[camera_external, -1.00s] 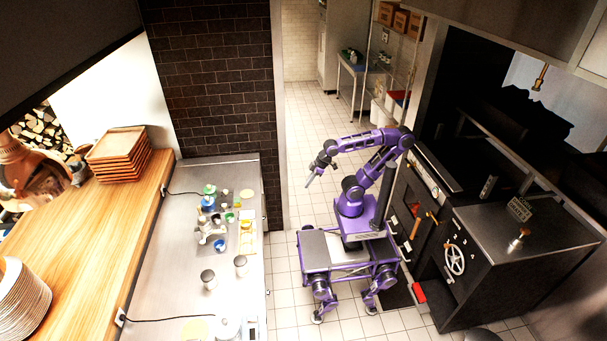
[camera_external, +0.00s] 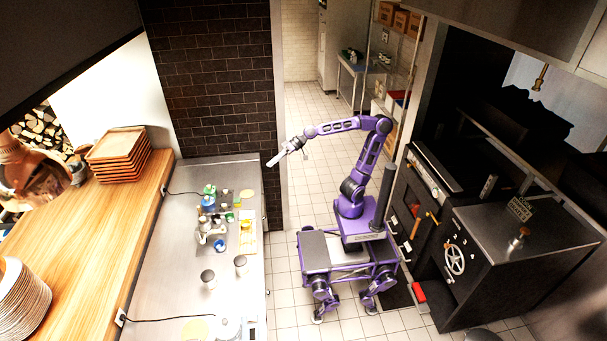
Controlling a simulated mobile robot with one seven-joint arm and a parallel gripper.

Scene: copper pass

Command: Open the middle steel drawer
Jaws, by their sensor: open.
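My gripper (camera_external: 272,162) is at the end of my outstretched purple arm. It is open and empty, in the air near the far right corner of the steel counter (camera_external: 160,262). The counter's right side, facing my base, shows only as a thin edge at a steep angle. Small dark spots that may be handles show along that edge, but I cannot make out the middle steel drawer or tell whether it is open or shut.
Bottles and small containers (camera_external: 219,215) stand on the counter, with two dark-topped shakers (camera_external: 207,276) closer to the camera. A dark brick pillar (camera_external: 219,95) rises behind the counter. A black oven with a handwheel (camera_external: 454,259) stands at right. Tiled floor lies between.

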